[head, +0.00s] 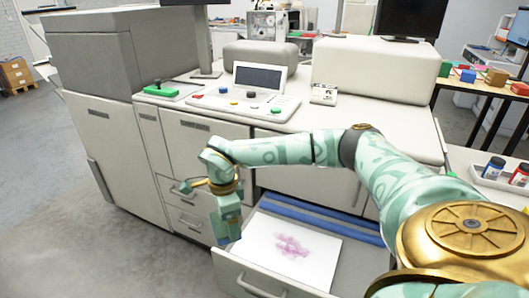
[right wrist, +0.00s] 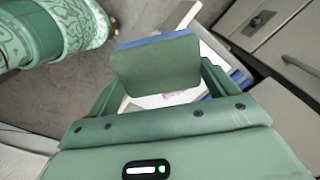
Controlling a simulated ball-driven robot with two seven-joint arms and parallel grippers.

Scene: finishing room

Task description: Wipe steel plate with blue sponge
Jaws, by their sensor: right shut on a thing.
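My right gripper (head: 226,236) hangs over the left side of an open drawer in the head view. In the right wrist view the right gripper (right wrist: 160,80) is shut on the sponge (right wrist: 155,67), a flat pad with a green face and a blue edge. The pale plate (head: 265,240) lies in the drawer and bears a pinkish-purple smear (head: 291,246). The plate also shows in the right wrist view (right wrist: 187,97), partly hidden behind the sponge. I cannot tell whether the sponge touches it. My left gripper is not in view.
The open drawer (head: 246,286) has blue strips (head: 320,220) along its back, beyond the plate. The cabinet above carries a control panel (head: 245,102) and a monitor. A tray with jars (head: 493,168) stands at the right. The floor at left is clear.

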